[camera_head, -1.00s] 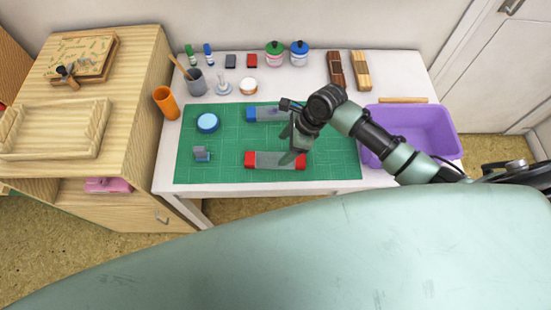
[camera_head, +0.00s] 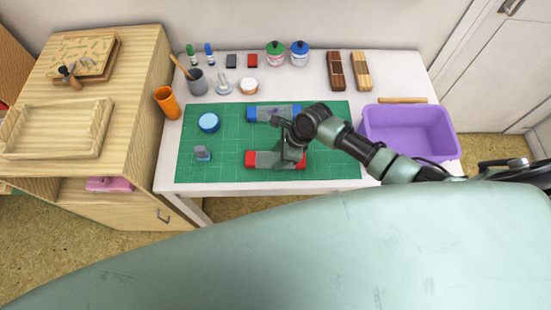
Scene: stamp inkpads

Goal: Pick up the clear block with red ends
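The clear block with red ends (camera_head: 265,160) lies on the green cutting mat (camera_head: 225,138) near its front edge, its long side running left to right. My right gripper (camera_head: 281,160) is low over the block, right of its middle, and covers part of it. I cannot tell whether its fingers touch the block or have closed on it. A similar block with blue ends (camera_head: 263,112) lies behind it on the mat. My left gripper is not in view.
A round blue pad (camera_head: 209,122) and a small grey-blue stamp (camera_head: 203,153) sit on the mat's left. A purple bin (camera_head: 410,132) stands right. Jars, markers, inkpads and wooden pieces line the back. An orange cup (camera_head: 167,102) stands at the left.

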